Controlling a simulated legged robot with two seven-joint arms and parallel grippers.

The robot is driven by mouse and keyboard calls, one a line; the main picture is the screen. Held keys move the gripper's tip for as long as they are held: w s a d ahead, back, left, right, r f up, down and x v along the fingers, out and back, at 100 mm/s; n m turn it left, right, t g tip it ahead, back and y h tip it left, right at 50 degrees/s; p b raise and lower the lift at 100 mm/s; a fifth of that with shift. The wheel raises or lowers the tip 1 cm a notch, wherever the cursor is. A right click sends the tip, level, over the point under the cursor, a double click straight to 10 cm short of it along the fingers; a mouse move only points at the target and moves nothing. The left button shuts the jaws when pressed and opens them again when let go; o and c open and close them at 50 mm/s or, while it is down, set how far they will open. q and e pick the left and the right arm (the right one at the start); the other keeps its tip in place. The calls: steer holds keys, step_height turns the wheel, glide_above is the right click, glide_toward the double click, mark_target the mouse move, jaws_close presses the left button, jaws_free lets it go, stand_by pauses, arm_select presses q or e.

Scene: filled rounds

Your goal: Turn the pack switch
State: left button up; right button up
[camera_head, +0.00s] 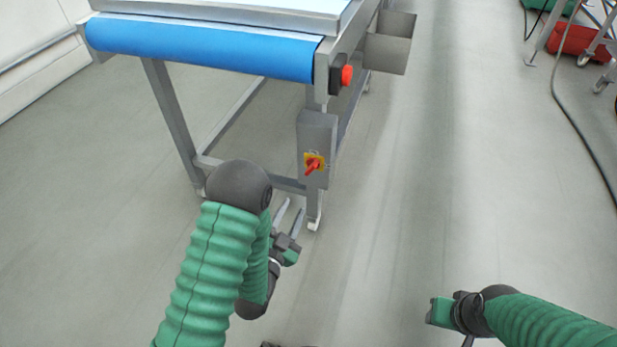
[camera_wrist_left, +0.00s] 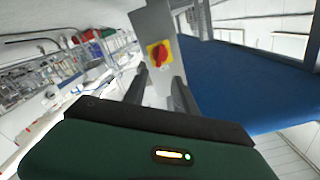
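The pack switch (camera_head: 314,164) is a red rotary knob on a yellow plate. It sits on a grey box (camera_head: 318,130) fixed to the conveyor's leg. In the head view the knob is tilted. My left gripper (camera_head: 290,218) is below and left of the switch, its two fingers apart and empty. In the left wrist view the switch (camera_wrist_left: 159,54) shows ahead, beyond and between the open fingers (camera_wrist_left: 160,88), not touched. My right gripper (camera_head: 436,312) is low at the right, away from the switch; its fingers cannot be made out.
The conveyor with a blue belt (camera_head: 200,50) stands above the switch box. A red button (camera_head: 347,75) is on its frame, and a grey bin (camera_head: 388,50) hangs beyond. A hose (camera_head: 575,125) lies at the far right.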

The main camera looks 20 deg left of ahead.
mark_target(311, 171)
arm_select(q)
steer(key=w+b, duration=0.1)
steer(key=w, duration=0.3)
steer(key=w+b, duration=0.2)
steer(key=w, duration=0.3)
steer(key=w+b, duration=0.1)
steer(key=w, duration=0.3)
steer(key=shift+w+d+f+b, duration=0.15)
steer(key=shift+w+d+b, duration=0.1)
steer(key=shift+b, duration=0.05)
steer(key=shift+w, duration=0.3)
jaws_close()
